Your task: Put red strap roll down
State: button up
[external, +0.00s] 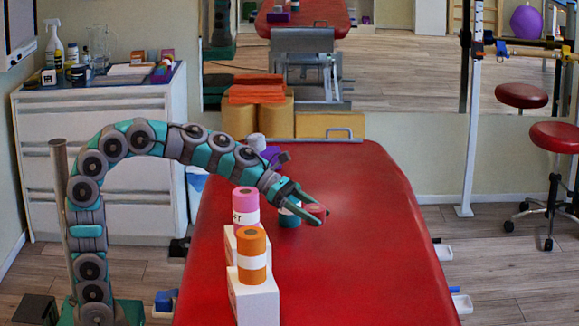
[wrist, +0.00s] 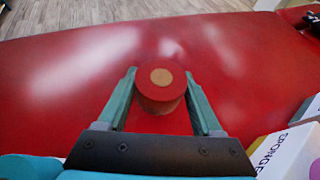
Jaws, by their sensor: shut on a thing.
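The red strap roll (wrist: 160,88) has a tan core and sits between the two fingers of my gripper (wrist: 160,76) in the wrist view. In the external view the roll (external: 316,210) shows only in part, at the end of my gripper (external: 312,206), over the red treatment table (external: 375,230). My gripper is shut on the roll. The fingers hide some of it, and I cannot tell whether its underside touches the table.
A pink roll (external: 245,203) and an orange roll (external: 252,248) stand on white boxes (external: 257,300) along the table's left side. A purple item (external: 271,156) lies farther back. The table's right half is clear.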

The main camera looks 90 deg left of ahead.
aim_at(312, 247)
jog(key=shift+f+b, duration=0.85)
jog(key=shift+f, duration=2.75)
jog(key=o, duration=1.4)
jog(key=shift+f, duration=0.15)
jog(key=shift+c, duration=0.2)
jog(key=shift+s+a+r, duration=0.15)
jog(key=shift+s+r, duration=0.05)
jog(key=shift+r, duration=0.15)
jog(key=p+v, duration=0.1)
jog(key=v, duration=1)
jog(key=shift+s, duration=0.2)
jog(key=shift+r, duration=0.1)
